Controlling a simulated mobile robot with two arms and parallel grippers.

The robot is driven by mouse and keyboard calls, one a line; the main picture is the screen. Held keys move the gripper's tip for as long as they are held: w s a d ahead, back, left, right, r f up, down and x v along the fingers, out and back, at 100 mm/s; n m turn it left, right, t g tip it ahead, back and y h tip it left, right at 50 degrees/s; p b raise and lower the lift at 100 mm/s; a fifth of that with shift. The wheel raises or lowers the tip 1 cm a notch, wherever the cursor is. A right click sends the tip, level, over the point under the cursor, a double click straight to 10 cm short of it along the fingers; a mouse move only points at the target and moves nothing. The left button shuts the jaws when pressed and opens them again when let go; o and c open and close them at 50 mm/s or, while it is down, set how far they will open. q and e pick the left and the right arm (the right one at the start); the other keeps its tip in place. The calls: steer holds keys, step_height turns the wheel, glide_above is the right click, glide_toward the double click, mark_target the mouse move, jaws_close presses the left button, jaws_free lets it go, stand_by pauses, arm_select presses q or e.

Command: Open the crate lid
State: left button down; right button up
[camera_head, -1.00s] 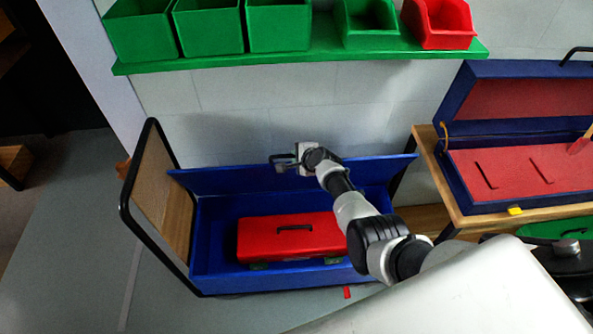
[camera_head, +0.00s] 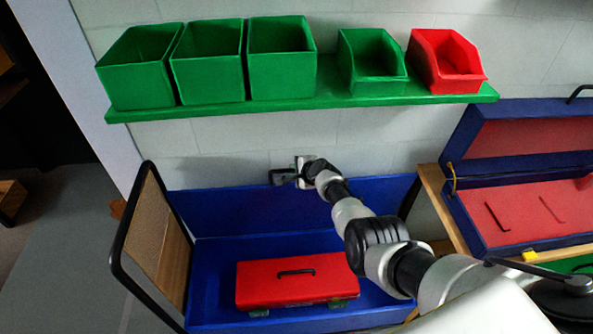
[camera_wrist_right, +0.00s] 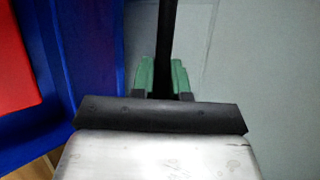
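The blue crate (camera_head: 215,250) stands below the wall shelf. Its blue lid (camera_head: 235,212) is raised at the back, close to the wall, with its inner face showing. A dark handle (camera_head: 283,177) sticks up at the lid's top edge. My right gripper (camera_head: 298,177) is at this handle. In the right wrist view, the gripper's green fingers (camera_wrist_right: 163,78) sit on either side of the black handle bar (camera_wrist_right: 170,35) and look shut on it. The lid shows blue at the left there (camera_wrist_right: 90,45). My left gripper is not in view.
A red toolbox (camera_head: 290,280) lies inside the crate. A green shelf (camera_head: 300,101) with green bins and a red bin hangs above. A wooden panel with a black frame (camera_head: 158,235) stands at left. An open blue case (camera_head: 465,205) with red lining is at right.

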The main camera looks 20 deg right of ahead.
steer(key=o, duration=0.4)
steer(key=shift+o, duration=0.2)
steer(key=shift+s+r+p, duration=0.3)
steer(key=shift+p, duration=0.3)
steer(key=p+v, duration=0.5)
steer(key=v, duration=0.5)
steer(key=shift+d+f, duration=0.15)
